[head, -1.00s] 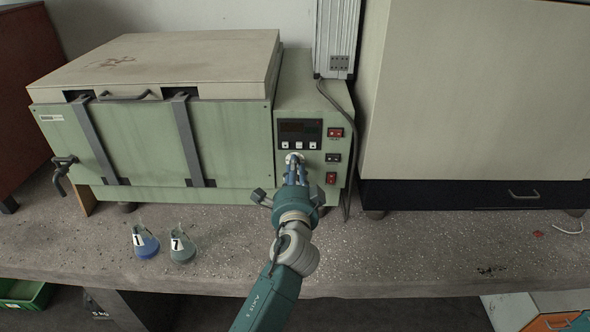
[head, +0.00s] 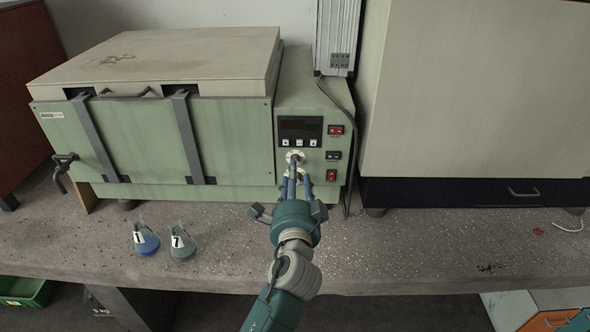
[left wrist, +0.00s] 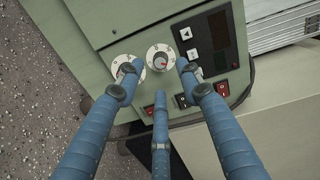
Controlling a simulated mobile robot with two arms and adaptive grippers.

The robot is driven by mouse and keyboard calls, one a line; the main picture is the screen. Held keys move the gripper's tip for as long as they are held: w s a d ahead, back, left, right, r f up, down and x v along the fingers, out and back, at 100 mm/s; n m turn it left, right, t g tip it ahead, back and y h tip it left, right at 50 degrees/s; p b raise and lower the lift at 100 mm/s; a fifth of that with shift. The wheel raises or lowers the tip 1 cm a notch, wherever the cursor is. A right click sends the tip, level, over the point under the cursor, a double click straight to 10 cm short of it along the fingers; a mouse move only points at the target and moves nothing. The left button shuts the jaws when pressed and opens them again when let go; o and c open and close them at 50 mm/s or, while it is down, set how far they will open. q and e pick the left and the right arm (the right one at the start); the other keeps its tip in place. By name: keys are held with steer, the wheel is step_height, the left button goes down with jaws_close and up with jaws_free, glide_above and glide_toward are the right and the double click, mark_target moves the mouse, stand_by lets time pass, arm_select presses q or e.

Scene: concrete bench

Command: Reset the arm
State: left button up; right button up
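My left gripper (head: 295,179) is in front of the control panel of the green oven (head: 235,140), just below its upper dial (head: 294,156). In the left wrist view, the blue fingers of the left gripper (left wrist: 159,78) are spread apart with nothing held between them. Two round white dials show past the fingertips there: one (left wrist: 161,56) is in the gap between the fingers, and the other (left wrist: 124,68) is partly covered by a finger. Whether any fingertip touches the panel is hard to tell. My right gripper is in neither view.
A large beige cabinet (head: 470,90) stands right of the oven. A dark cable (head: 349,130) hangs beside the panel. The bench front right is mostly clear.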

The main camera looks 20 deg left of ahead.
arm_select(q)
steer(key=shift+v, duration=1.15)
